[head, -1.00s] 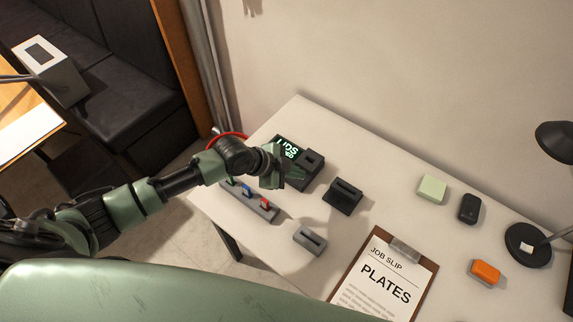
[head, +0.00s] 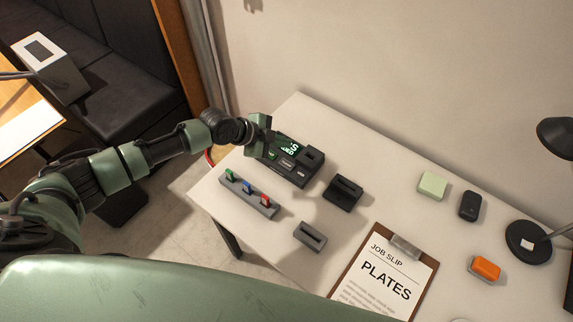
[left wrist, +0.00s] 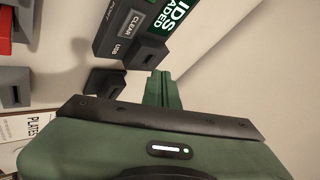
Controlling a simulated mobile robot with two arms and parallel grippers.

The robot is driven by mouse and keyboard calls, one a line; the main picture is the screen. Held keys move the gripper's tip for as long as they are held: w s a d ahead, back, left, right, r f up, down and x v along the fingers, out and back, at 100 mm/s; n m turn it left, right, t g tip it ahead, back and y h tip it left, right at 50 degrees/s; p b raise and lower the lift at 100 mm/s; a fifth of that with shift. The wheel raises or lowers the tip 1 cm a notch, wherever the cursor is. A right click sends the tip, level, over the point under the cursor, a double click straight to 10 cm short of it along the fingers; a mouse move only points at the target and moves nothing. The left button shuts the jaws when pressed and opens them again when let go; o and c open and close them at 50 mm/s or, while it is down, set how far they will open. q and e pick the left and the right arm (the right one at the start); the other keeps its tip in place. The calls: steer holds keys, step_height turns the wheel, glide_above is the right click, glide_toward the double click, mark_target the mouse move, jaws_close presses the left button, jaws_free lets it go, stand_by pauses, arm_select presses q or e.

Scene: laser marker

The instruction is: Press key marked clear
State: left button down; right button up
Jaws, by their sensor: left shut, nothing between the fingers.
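A dark marker device (head: 306,178) with a lit green display (head: 291,147) sits at the back left of the table. The left wrist view shows its key marked CLEAR (left wrist: 130,24), a pale-edged label beside the dark "USB" block (left wrist: 148,52). My left gripper (head: 267,149) is at the device's left end in the head view, covering part of the display. Its green fingers (left wrist: 162,88) are shut and empty, apart from the CLEAR key in the wrist view. Whether they touch the device I cannot tell. My right gripper is not in view.
A grey rack (head: 249,197) holds green, blue and red sticks in front of the device. A black slotted block (head: 343,193), a grey slotted block (head: 310,237) and a job-slip clipboard (head: 345,270) lie to the right. A wall rises behind the table.

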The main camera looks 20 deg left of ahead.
arm_select(q)
steer(key=b, duration=0.4)
glide_above(284, 165)
step_height(284, 165, down, 7)
steer(key=shift+r, duration=0.2)
steer(key=shift+f+b, duration=0.35)
steer(key=shift+b, duration=0.25)
steer(key=shift+f, duration=0.1)
stand_by(1.0)
steer(key=shift+f+b, duration=0.35)
steer(key=shift+b, duration=0.25)
steer(key=shift+s+f+b, duration=0.1)
steer(key=shift+f+b, duration=0.25)
steer(key=shift+b, duration=0.1)
stand_by(0.3)
steer(key=shift+r, duration=0.15)
stand_by(0.3)
steer(key=shift+r+p, duration=0.5)
steer(key=shift+r, duration=0.15)
steer(key=shift+r, duration=0.1)
